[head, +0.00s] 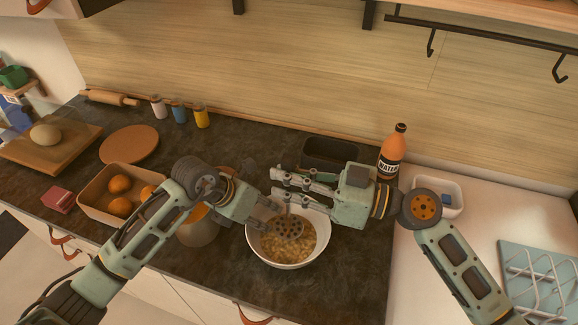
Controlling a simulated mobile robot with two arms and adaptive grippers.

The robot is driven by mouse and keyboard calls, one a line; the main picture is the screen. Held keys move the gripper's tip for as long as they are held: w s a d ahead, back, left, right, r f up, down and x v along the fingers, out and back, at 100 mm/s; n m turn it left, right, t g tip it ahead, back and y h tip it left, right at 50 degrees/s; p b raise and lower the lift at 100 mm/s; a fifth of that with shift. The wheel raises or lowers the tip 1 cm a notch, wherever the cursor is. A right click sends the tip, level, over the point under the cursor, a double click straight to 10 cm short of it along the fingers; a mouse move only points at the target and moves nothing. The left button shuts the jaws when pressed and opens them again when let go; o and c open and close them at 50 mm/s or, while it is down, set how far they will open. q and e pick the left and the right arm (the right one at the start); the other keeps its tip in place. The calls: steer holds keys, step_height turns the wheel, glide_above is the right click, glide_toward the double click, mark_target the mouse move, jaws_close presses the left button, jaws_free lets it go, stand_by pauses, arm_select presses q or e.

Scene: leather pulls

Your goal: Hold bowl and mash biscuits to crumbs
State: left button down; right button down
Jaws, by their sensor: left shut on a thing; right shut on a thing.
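A white bowl (318,252) stands on the dark counter near its front edge, with pale tan biscuit pieces and crumbs (285,250) inside. A grey masher (289,229) with a round perforated head is upright in the bowl, its head on the crumbs. My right gripper (280,181) is above the bowl, shut on the masher's upper part, which is mostly hidden by the fingers. My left gripper (268,214) is shut on the bowl's left rim; the exact contact is hard to see.
A box of oranges (103,180), a pot (199,232) and a round board (129,144) are left of the bowl. A dark tin (330,151) and an orange bottle (391,155) stand behind. A white container (447,187) and a rack (540,285) are right.

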steer(key=shift+f, duration=2.85)
